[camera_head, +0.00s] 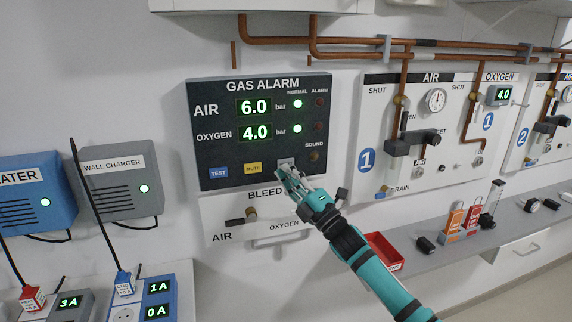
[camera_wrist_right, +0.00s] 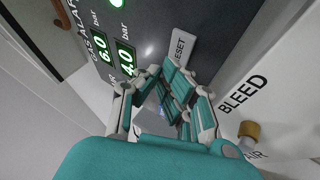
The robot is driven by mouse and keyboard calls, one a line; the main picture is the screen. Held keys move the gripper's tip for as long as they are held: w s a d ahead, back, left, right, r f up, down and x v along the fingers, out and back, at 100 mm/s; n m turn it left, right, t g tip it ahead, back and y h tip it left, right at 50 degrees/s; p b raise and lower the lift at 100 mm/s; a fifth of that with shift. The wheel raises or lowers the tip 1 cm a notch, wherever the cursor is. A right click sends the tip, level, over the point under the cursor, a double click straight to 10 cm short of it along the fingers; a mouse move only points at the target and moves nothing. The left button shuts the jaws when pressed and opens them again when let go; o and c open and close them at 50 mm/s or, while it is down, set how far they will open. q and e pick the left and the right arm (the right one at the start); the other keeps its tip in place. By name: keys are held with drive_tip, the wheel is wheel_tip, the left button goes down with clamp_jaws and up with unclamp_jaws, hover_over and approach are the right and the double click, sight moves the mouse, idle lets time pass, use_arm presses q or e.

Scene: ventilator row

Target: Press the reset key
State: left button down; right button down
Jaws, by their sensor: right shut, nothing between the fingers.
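The gas alarm panel (camera_head: 220,130) is a dark box on the wall, with green readings of 6.0 for air and 4.0 for oxygen. The grey reset key (camera_head: 286,162) is in its bottom row, right of the blue test key (camera_head: 218,173) and yellow mute key (camera_head: 253,168). My right gripper (camera_head: 284,172) is shut and empty, its fingertips in front of the reset key and covering most of it. In the right wrist view the reset key (camera_wrist_right: 181,47) shows beside the fingertips (camera_wrist_right: 164,75). I cannot tell whether they touch. My left gripper is out of view.
The bleed panel (camera_head: 225,212) with a brass valve sits just below the alarm. To the right is the air and oxygen valve panel (camera_head: 375,95). A shelf (camera_head: 400,272) with a red tray (camera_head: 384,252) runs below. Grey wall charger (camera_head: 120,180) hangs left.

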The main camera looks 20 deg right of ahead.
drive_tip(key=s+p, duration=0.2)
drive_tip(key=s, duration=0.3)
drive_tip(key=shift+d, duration=0.1)
idle(0.6)
